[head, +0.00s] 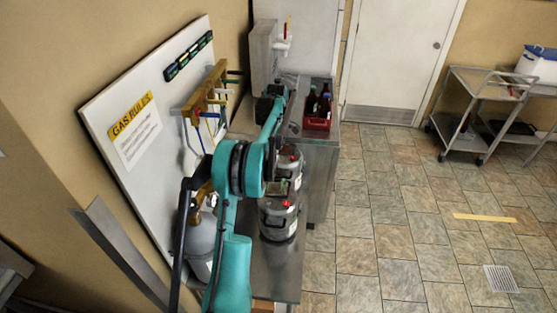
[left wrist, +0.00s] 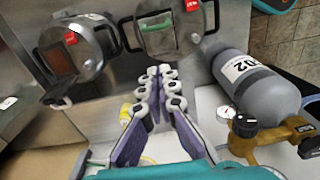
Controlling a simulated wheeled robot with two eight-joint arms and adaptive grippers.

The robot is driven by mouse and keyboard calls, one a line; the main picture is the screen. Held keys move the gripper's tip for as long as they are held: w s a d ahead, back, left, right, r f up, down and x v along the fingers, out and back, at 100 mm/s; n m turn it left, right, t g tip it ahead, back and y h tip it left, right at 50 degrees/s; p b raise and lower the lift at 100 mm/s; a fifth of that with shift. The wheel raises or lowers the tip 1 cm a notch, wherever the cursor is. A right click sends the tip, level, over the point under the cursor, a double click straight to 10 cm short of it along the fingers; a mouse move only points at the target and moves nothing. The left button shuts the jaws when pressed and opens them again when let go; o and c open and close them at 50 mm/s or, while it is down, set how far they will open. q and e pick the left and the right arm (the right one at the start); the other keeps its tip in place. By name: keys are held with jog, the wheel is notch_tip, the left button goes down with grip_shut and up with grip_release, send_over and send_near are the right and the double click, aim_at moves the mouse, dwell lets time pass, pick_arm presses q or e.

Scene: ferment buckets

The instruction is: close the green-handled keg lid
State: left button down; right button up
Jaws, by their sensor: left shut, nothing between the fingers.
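Two grey metal kegs stand on the steel bench; the nearer one (head: 279,220) and the farther one (head: 291,160) are partly behind my left arm in the head view. In the left wrist view, the keg with a green handle bar (left wrist: 156,24) on its top is at the upper middle, with a red tag. The other keg (left wrist: 85,50), with a brown patch on top, is at the upper left. I cannot tell how far the green-handled lid stands open. My left gripper (left wrist: 163,72) is shut and empty, below the green-handled keg in that view and apart from it. My right gripper is not in view.
A grey gas cylinder (left wrist: 258,82) with a brass valve and gauge is right of the gripper. A gas rules board (head: 150,120) lines the wall. A red crate of bottles (head: 318,118) stands on the far counter.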

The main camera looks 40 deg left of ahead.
pick_arm(q)
jog(key=b, duration=0.1)
send_over(284, 182)
jog(key=s+a, duration=0.2)
jog(key=a, duration=0.2)
notch_tip(284, 182, down, 8)
jog(key=d+f, duration=0.2)
jog(key=shift+w+f, duration=0.35)
jog(key=shift+w, duration=0.05)
jog(key=shift+w+d+f, duration=0.2)
jog(key=shift+d+f, duration=0.1)
jog(key=shift+f, duration=0.05)
jog(key=shift+w+d+f+b, duration=0.4)
jog(key=shift+d+f+b, duration=0.35)
jog(key=shift+b, duration=0.3)
jog(key=shift+r, duration=0.2)
